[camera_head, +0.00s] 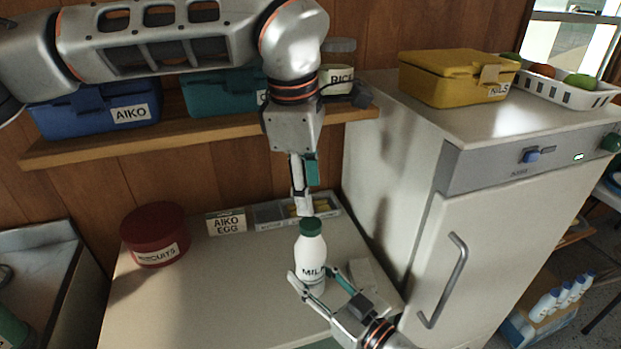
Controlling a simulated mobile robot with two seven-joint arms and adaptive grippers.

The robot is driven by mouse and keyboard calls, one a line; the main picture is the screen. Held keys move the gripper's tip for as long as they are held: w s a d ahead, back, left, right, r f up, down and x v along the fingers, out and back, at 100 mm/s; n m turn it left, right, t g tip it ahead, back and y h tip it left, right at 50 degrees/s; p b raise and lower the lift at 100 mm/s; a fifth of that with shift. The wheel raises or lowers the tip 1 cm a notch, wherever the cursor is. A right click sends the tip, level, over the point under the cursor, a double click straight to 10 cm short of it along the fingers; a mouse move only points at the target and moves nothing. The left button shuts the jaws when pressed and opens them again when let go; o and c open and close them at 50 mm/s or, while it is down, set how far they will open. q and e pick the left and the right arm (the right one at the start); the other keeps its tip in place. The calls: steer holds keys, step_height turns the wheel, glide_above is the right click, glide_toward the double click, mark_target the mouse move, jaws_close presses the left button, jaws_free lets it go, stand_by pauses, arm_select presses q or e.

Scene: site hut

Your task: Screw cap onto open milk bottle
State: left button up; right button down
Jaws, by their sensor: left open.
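The white milk bottle (311,255), labelled MILK, stands upright on the pale worktop (215,295). A dark green cap (311,227) sits on its top; I cannot tell how tightly it is screwed on. My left gripper (303,208) points down from above, open, with its fingertips just above the cap and nothing held. My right gripper (313,274) comes from the lower right, with its fingers on either side of the bottle's lower body, shut on it. The lower part of the bottle is partly hidden by these fingers.
A red biscuits tin (154,235), an AIKO EGG card (227,222) and a grey tray (268,216) stand along the back. A shelf (190,138) with boxes hangs above. A white fridge (480,230) stands on the right. The worktop's left front is clear.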

arm_select(q)
steer(key=n, duration=0.4)
steer(key=shift+r, duration=0.1)
steer(key=n, duration=0.6)
steer(key=shift+r, duration=0.15)
steer(key=n, duration=0.5)
steer(key=shift+r+n+g, duration=0.15)
steer(key=shift+n+g, duration=0.15)
steer(key=shift+n, duration=0.1)
steer(key=n, duration=0.3)
steer(key=shift+n+y, duration=0.3)
steer(key=shift+n, duration=0.1)
steer(key=n, duration=0.4)
steer(key=shift+d+r, duration=0.1)
steer(key=shift+r, duration=0.1)
steer(key=n, duration=0.5)
steer(key=shift+s+r+n+g, duration=0.1)
steer(key=shift+s+n+g, duration=0.05)
steer(key=shift+n+g, duration=0.2)
steer(key=n, duration=0.3)
steer(key=shift+s+d+r+n, duration=0.1)
steer(key=shift+n, duration=0.25)
steer(key=n, duration=0.4)
steer(key=shift+s+r, duration=0.1)
